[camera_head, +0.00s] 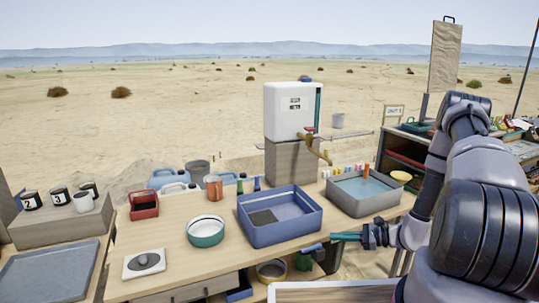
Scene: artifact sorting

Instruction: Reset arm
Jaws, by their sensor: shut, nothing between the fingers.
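My arm comes in from the right side, bends high up and drops to the wrist. My gripper (369,236) is small in view at the front right edge of the wooden table (170,225). It points left and is shut, with nothing held. A teal bar-like piece (346,236) shows just left of the fingers; I cannot tell whether it touches them. A small blue piece (312,249) lies further left at the table edge.
A blue basin (284,237) and a grey water basin (347,206) stand close to my gripper. A white dispenser (291,112) stands behind them. A teal-white bowl (205,240), a red bin (143,212) and a scale (144,273) are at left. Dark shelves (402,152) stand behind my arm.

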